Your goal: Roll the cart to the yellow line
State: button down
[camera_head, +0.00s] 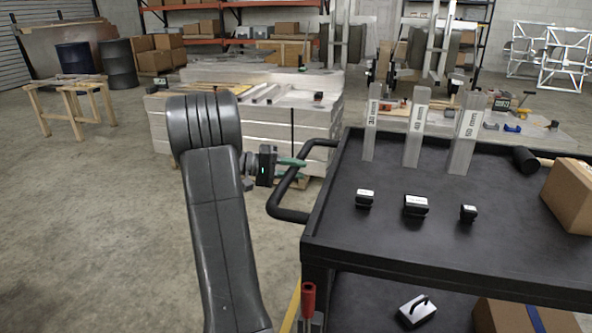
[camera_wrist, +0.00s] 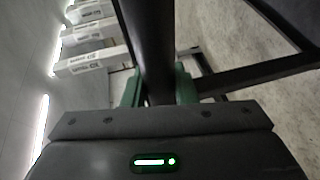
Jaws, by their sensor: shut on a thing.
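The black cart (camera_head: 345,232) stands to the right in the head view, with a black tray top and a lower shelf. Its bent handle (camera_head: 284,212) sticks out on the left side. My gripper (camera_head: 291,162), with green fingers, is shut on the handle. In the wrist view the dark handle bar (camera_wrist: 150,40) runs between the green fingers of my gripper (camera_wrist: 157,88). A short piece of yellow line (camera_head: 289,311) shows on the floor at the cart's lower left; the cart hides the rest.
On the cart are upright labelled bars (camera_head: 414,130), small black blocks (camera_head: 416,205), a mallet (camera_head: 525,159) and a cardboard box (camera_head: 570,195). A stack of pale slabs (camera_head: 270,125) stands behind the handle. A wooden trestle (camera_head: 70,100) is at the left; floor between is clear.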

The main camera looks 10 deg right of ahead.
jog(key=shift+w+a, duration=0.1)
jog(key=c, duration=1.2)
grip_release()
jog(key=shift+a, duration=0.15)
jog(key=shift+o, duration=0.2)
jog(key=w+a+r+p, duration=0.1)
jog(key=a+r+p, duration=0.1)
jog(key=a, duration=1.1)
jog(key=shift+w+a+r, duration=0.2)
jog(key=shift+w+a, duration=0.05)
jog(key=shift+d, duration=0.1)
jog(key=d, duration=0.4)
jog(key=s+d+f+b, duration=0.1)
jog(key=d, duration=0.3)
jog(key=d+f+b, duration=0.1)
jog(key=d, duration=0.4)
jog(key=shift+s+f, duration=0.2)
jog(key=shift+s, duration=0.05)
jog(key=shift+d, duration=0.35)
jog(key=shift+s, duration=0.1)
